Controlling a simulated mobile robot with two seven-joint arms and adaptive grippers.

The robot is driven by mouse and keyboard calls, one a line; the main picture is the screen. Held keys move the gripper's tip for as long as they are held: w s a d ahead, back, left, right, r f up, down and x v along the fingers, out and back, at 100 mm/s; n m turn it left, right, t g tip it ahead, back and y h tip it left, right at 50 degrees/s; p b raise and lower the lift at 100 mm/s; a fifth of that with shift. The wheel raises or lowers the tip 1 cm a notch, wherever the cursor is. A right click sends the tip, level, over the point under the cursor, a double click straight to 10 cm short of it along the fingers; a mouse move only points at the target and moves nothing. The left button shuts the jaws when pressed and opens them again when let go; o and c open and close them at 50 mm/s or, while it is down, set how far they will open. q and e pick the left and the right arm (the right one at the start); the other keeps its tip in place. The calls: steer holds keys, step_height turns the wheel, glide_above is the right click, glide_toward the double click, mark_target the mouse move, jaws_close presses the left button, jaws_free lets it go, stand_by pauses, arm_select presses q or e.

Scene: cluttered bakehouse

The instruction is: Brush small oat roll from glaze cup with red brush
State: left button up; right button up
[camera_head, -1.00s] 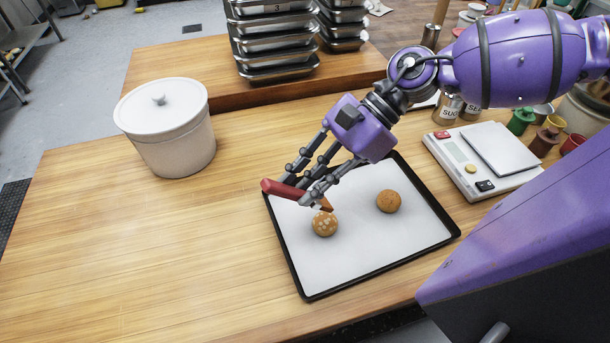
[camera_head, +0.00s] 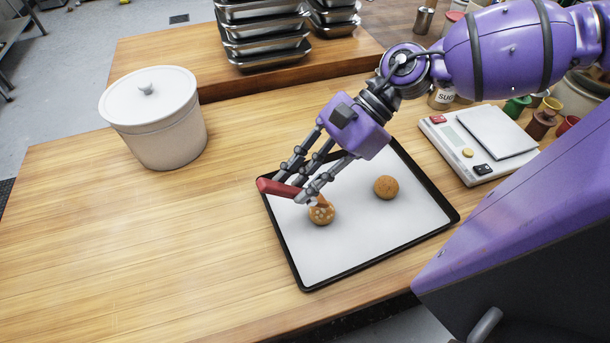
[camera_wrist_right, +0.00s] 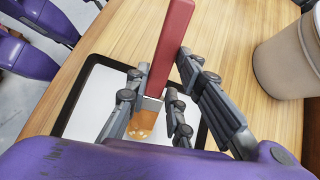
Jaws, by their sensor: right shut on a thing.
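My right gripper (camera_head: 291,188) is shut on the red brush (camera_head: 274,187), over the left part of the baking tray. The brush handle points left and its bristles (camera_head: 316,202) point right and down. The bristles overlap the top of the oat-flecked roll (camera_head: 322,214); whether they press on it is hard to tell. In the right wrist view the red handle (camera_wrist_right: 173,45) stands between the fingers, with the orange-brown roll (camera_wrist_right: 144,124) beyond, partly hidden. Small cups, green (camera_head: 516,106), brown (camera_head: 540,124) and red (camera_head: 568,124), stand at the right; I cannot tell which holds glaze. My left gripper is not in view.
A second, plain roll (camera_head: 386,187) sits on the lined black tray (camera_head: 374,264). A white scale (camera_head: 452,150) stands right of the tray. A lidded pot (camera_head: 158,125) stands at the left. The table's front left is clear.

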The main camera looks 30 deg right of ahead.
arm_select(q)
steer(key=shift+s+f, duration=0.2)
arm_select(e)
steer(key=shift+f, duration=0.45)
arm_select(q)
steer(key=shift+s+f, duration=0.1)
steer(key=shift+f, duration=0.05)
arm_select(e)
steer(key=shift+f, duration=0.3)
stand_by(0.3)
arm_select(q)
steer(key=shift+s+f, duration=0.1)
arm_select(e)
steer(key=shift+w+b, duration=0.35)
steer(key=shift+w, duration=0.1)
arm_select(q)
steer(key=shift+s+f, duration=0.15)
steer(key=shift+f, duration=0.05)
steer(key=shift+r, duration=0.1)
